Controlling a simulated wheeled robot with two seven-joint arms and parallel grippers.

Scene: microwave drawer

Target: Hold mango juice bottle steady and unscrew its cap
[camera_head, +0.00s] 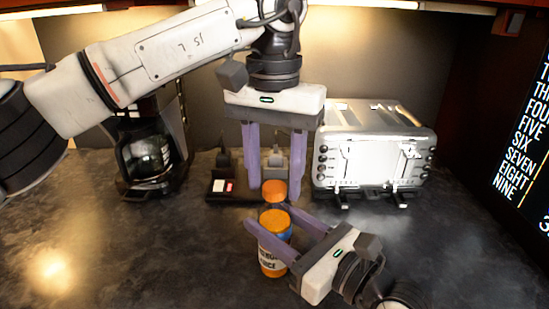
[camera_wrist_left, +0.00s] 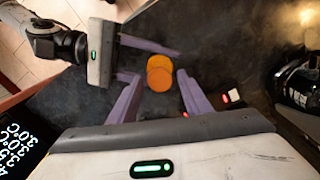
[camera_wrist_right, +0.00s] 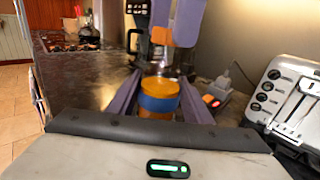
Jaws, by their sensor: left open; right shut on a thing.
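The mango juice bottle (camera_head: 273,262) stands upright on the dark counter, with an orange top and a blue band below it, clear in the right wrist view (camera_wrist_right: 158,103). My right gripper (camera_head: 268,222) is shut on its upper part from the right. An orange cap (camera_head: 274,189) is apart from the bottle, in the air just above it; it also shows in the right wrist view (camera_wrist_right: 160,37). My left gripper (camera_head: 275,182) points down over the bottle and is open, with the cap between its fingertips. In the left wrist view the cap (camera_wrist_left: 161,80) overlaps the bottle top (camera_wrist_left: 159,62).
A silver toaster (camera_head: 372,150) stands at the right behind the bottle. A black coffee maker (camera_head: 148,155) stands at the back left. A dark tray or strip (camera_head: 222,187) with plugs lies behind my left gripper. The front left counter is clear.

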